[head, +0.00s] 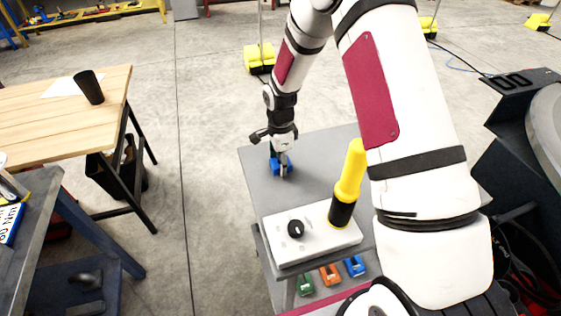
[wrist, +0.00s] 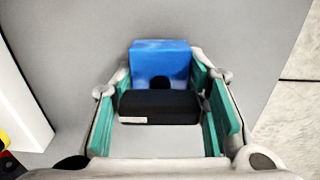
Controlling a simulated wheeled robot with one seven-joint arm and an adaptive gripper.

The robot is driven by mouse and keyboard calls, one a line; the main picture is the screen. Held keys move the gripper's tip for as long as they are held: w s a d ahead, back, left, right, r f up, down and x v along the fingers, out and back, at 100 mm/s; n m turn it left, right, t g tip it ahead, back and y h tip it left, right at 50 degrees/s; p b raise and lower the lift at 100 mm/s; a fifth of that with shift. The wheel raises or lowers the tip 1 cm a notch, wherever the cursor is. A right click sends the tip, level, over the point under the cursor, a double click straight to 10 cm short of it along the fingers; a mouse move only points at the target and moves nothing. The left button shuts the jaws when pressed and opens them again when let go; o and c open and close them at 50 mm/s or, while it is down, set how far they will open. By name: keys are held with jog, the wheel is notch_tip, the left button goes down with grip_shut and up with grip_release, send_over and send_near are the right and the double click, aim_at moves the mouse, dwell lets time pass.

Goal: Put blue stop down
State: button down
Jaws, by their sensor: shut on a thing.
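The blue stop (head: 274,166) is a small blue block at my gripper (head: 281,168), over the far left part of the grey tabletop (head: 318,152). In the wrist view the blue stop (wrist: 158,60) sits between the green-padded fingers of my gripper (wrist: 170,98), which are shut on it. A dark notch shows in its near face, and a black bar lies across just in front of it. The stop is at or very close to the tabletop; I cannot tell whether it touches.
Green (head: 305,286), orange (head: 330,275) and blue (head: 355,266) pieces sit below the near edge. Bare tabletop surrounds the stop.

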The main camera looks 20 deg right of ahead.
jog(key=c, duration=0.9)
grip_release()
jog(key=shift+f, duration=0.1)
jog(key=shift+c, duration=0.2)
notch_tip(320, 180, up, 12)
jog(key=shift+r+b, duration=0.2)
jog(key=shift+b, duration=0.65)
jog(key=s+r+n+t, duration=0.3)
jog(key=s+r+n, duration=0.75)
jog(key=r, duration=0.65)
jog(key=s+r+n+t, duration=0.1)
jog(key=s+r+n, duration=0.1)
jog(key=s, duration=0.6)
jog(key=s+r+n+t, duration=0.1)
jog(key=s+r+n, duration=0.1)
jog(key=s+n, duration=0.3)
jog(key=s, duration=0.4)
jog(key=shift+s+d+r, duration=0.15)
jog(key=shift+d+r, duration=0.15)
